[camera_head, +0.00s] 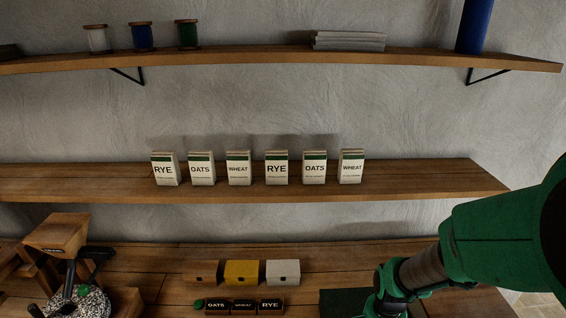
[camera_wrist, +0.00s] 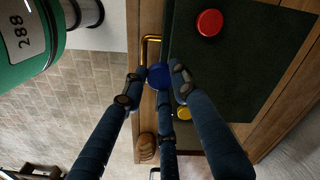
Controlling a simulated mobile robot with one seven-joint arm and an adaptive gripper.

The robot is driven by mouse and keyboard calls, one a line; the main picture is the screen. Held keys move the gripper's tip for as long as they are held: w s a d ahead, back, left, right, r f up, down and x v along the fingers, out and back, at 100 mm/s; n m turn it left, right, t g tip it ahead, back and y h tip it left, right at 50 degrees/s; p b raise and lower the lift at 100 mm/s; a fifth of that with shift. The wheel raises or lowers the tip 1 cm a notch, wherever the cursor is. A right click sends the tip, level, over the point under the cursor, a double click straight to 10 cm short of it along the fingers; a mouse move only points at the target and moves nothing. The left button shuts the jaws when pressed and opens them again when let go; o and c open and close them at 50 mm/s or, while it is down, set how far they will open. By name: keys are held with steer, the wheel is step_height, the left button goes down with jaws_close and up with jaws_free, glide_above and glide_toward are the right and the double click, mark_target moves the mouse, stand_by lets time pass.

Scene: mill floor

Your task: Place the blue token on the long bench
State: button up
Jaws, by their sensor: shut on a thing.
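The blue token (camera_wrist: 158,76) is a small round disc between the fingertips of my gripper (camera_wrist: 157,83) in the wrist view. My gripper is shut on it. In the head view my gripper is at the lower right, partly cut off by the bottom edge, and the blue token cannot be made out there. The long wooden bench (camera_head: 150,255) runs along the wall at the bottom of the head view. In the wrist view a red token (camera_wrist: 209,22) and a yellow token (camera_wrist: 183,113) lie on a dark green surface (camera_wrist: 245,65) with a wooden border.
Grain packets (camera_head: 277,169) line the shelf above. A brass handle (camera_wrist: 148,40) sits at the wooden edge beside my gripper.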

steer(key=w+n, duration=0.1)
steer(key=w, duration=0.4)
steer(key=w+a+n, duration=0.1)
steer(key=w, duration=0.4)
steer(key=w+n, duration=0.2)
steer(key=w, duration=0.4)
steer(key=shift+a+f+b, duration=0.1)
steer(key=shift+a+b, duration=0.25)
steer(key=w+a+f+n, duration=0.1)
steer(key=w+a+n, duration=0.2)
steer(key=w, duration=1)
steer(key=shift+w+a+f+n+b, duration=0.2)
steer(key=shift+n+b, duration=0.1)
steer(key=shift+n, duration=0.4)
steer(key=shift+d, duration=0.1)
steer(key=s+d+m, duration=0.1)
steer(key=s, duration=0.4)
steer(key=s+d+r+m+p, duration=0.1)
steer(key=s+m, duration=0.1)
steer(key=s, duration=0.4)
steer(key=s+d+r+m+p, duration=0.1)
steer(key=s+m, duration=0.1)
steer(key=s, duration=0.3)
steer(key=shift+s+d, duration=0.4)
steer(key=s+d+m+p, duration=0.1)
steer(key=s+m, duration=0.3)
steer(key=s, duration=1)
steer(key=shift+s+f+p, duration=0.15)
steer(key=shift+s+p, duration=0.2)
steer(key=shift+p, duration=0.15)
